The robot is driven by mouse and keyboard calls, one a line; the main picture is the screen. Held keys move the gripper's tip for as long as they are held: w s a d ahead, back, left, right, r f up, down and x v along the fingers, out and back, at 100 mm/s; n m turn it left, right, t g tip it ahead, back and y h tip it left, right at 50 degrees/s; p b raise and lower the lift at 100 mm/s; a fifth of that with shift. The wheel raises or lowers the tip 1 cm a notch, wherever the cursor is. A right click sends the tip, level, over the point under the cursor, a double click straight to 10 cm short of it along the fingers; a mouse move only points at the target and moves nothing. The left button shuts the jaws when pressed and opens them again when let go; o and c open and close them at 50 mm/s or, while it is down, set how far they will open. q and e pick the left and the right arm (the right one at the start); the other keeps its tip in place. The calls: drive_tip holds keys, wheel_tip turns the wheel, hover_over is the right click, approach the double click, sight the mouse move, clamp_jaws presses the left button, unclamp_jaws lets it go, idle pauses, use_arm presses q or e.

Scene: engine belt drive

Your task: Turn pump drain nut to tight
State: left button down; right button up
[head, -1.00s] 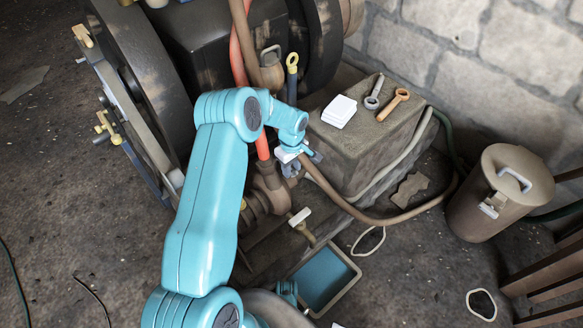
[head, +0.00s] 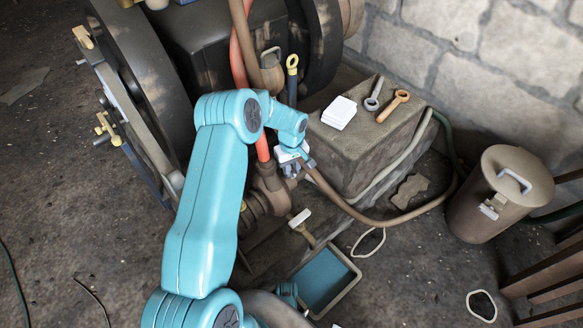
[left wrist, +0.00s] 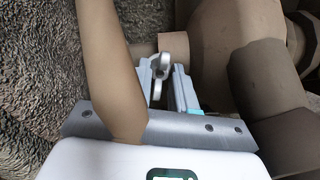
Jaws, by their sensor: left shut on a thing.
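My left gripper (head: 291,164) is down at the pump (head: 262,197), low beside the engine, below the red hose. In the left wrist view its two grey fingers (left wrist: 168,92) are shut on a small light grey metal piece, which looks like the pump drain nut (left wrist: 162,66). The nut sits against the brown pump body (left wrist: 215,60). In the head view the gripper hides the nut. How far the nut is turned cannot be told.
A brown hose (left wrist: 112,75) passes close beside the left gripper. A stone block (head: 365,140) to the right bears white cards (head: 339,112) and two wrenches. A blue-bottomed tray (head: 325,280) lies below the pump. A lidded brown can (head: 500,195) stands at the right.

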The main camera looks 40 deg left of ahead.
use_arm(q)
drive_tip(key=m, duration=1.1)
drive_tip(key=shift+p, duration=0.35)
drive_tip(key=shift+m, duration=0.5)
drive_tip(key=c, duration=1.2)
unclamp_jaws()
wheel_tip(320, 180, up, 16)
drive_tip(key=p, duration=0.5)
drive_tip(key=shift+r, duration=0.2)
